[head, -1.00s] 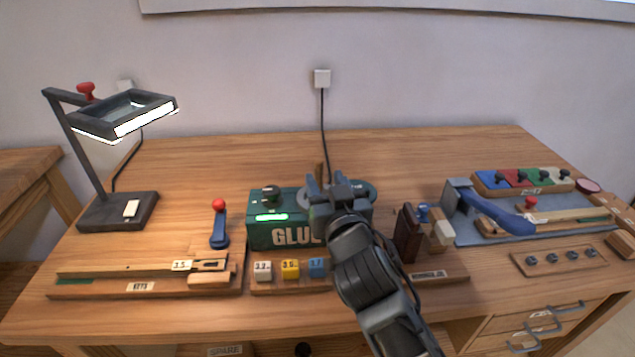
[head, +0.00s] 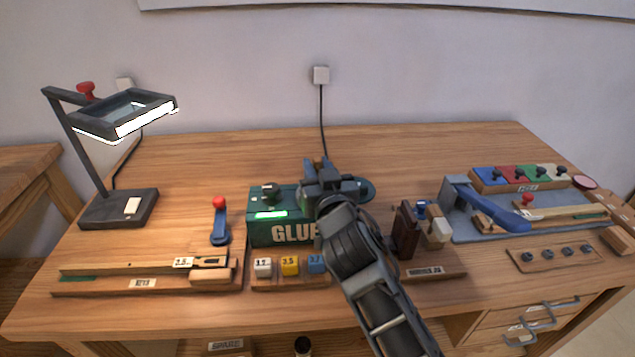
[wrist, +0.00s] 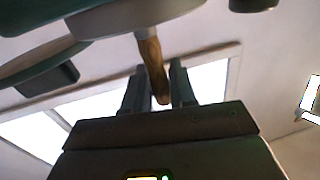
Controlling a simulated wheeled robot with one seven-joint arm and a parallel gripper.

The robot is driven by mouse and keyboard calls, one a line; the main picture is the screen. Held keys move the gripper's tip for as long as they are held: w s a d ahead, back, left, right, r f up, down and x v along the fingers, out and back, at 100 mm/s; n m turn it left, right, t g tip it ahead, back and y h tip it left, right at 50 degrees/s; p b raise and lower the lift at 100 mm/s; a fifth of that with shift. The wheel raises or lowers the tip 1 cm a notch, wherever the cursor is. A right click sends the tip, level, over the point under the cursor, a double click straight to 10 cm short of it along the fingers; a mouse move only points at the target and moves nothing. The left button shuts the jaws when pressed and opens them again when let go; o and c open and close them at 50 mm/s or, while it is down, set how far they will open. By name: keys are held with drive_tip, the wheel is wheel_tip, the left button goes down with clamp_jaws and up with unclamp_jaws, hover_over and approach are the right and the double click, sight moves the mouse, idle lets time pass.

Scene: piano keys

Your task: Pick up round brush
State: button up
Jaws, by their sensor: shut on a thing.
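The round brush shows as a brown wooden handle (wrist: 151,62) in the wrist view. It stands between the two dark fingers of my gripper (wrist: 158,80), which are shut on it. The handle's upper part in that view meets a pale round piece with a dark green rim (wrist: 140,18). The brush's bristle end is hidden. In the head view my gripper (head: 322,172) is over the right part of the green glue box (head: 285,233) and covers most of the brush.
A dark green round plate (head: 366,188) shows right of my gripper. A dark brown block (head: 405,232) stands right of my arm. A lamp (head: 120,207) stands left, and a blue-handled tool (head: 490,208) lies right. The table's back middle is clear.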

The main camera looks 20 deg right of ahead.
clamp_jaws()
